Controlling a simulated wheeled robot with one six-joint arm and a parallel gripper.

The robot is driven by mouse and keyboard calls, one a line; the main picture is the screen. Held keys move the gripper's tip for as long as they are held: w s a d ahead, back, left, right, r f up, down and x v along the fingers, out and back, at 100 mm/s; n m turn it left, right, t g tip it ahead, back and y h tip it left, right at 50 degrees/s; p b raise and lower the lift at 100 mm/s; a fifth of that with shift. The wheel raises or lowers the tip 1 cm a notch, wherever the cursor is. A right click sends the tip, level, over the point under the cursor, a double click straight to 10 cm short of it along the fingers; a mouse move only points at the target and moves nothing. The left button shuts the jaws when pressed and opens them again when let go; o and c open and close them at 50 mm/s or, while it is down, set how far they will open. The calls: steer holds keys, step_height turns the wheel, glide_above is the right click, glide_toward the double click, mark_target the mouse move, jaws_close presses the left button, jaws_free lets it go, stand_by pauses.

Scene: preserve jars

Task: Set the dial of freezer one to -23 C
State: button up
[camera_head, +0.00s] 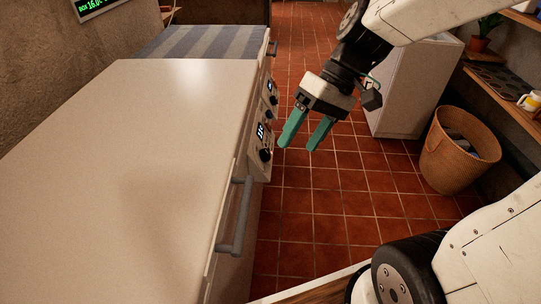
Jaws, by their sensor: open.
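A near chest freezer with a plain pale lid (130,150) fills the left side. On its front face, towards the far end, is a control panel with a small lit display (260,131) and a dark round dial (265,155). A second panel with a lit display (270,86) and dial (273,99) is just beyond. I cannot tell which is freezer one, and both readings are too small to read. My gripper (299,145) is open and empty, its green fingers pointing down, to the right of the near dial and apart from it.
A grey bar handle (238,215) sticks out from the near freezer's front. A striped cloth (205,41) covers the surface behind. A wicker basket (447,165) and a white cabinet (405,100) stand at right. The tiled floor (335,195) between is clear. A green-lettered wall display (92,6) hangs top left.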

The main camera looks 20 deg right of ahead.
steer(key=w+f+t+y, duration=0.2)
steer(key=w+f+y, duration=0.2)
steer(key=w+f, duration=0.45)
steer(key=w+f+t+y, duration=0.25)
steer(key=w+f, duration=0.25)
steer(key=w, duration=0.6)
steer(key=m+t+h, duration=0.3)
steer(key=m+t, duration=0.1)
steer(key=t, duration=0.4)
glide_toward(268, 155)
steer(key=shift+g+y, duration=0.25)
steer(key=x, duration=0.8)
steer(key=shift+w+f, duration=0.25)
steer(key=shift+w, duration=0.25)
steer(key=c, duration=1)
